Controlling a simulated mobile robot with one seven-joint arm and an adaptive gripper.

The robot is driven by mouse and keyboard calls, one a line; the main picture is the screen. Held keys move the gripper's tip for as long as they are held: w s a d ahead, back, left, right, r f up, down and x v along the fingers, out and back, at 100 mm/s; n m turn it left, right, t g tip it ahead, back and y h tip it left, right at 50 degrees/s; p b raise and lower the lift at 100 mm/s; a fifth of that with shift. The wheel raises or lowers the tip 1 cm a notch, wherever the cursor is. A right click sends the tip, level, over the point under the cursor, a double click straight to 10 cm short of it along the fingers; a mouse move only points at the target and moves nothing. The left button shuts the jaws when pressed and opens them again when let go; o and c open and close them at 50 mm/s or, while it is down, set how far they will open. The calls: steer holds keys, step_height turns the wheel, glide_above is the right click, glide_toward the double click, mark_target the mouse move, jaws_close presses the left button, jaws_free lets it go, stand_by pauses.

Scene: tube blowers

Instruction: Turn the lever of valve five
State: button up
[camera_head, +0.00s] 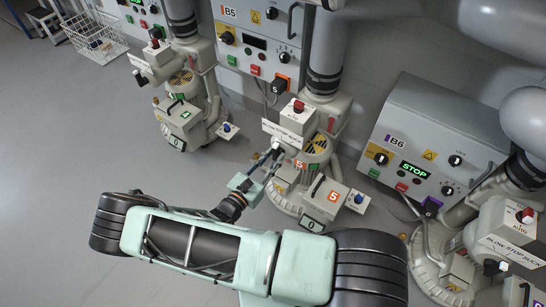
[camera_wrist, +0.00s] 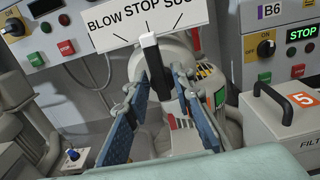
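The valve with the orange "5" label (camera_head: 333,196) stands in the middle of the head view, below the B5 cabinet. Its white sign (camera_wrist: 125,22) reads "BLOW STOP SUC…", cut by the frame edge in the wrist view. The lever (camera_wrist: 150,50) is black with a white end and stands nearly upright, its tip under "STOP". It also shows small in the head view (camera_head: 276,147). My gripper (camera_head: 264,163) is open at the lever. In the wrist view its two blue fingers (camera_wrist: 161,88) stand on either side of the lever, with gaps; contact cannot be told.
The B5 cabinet (camera_head: 258,38) is behind. The B6 cabinet (camera_head: 435,140), its display reading STOP, and another valve (camera_head: 512,240) are on the right. A similar valve (camera_head: 180,85) stands to the left. A wire basket (camera_head: 97,38) is at the back left. The left floor is clear.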

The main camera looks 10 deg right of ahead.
steer(key=shift+o, duration=0.3)
steer(key=v, duration=1.2)
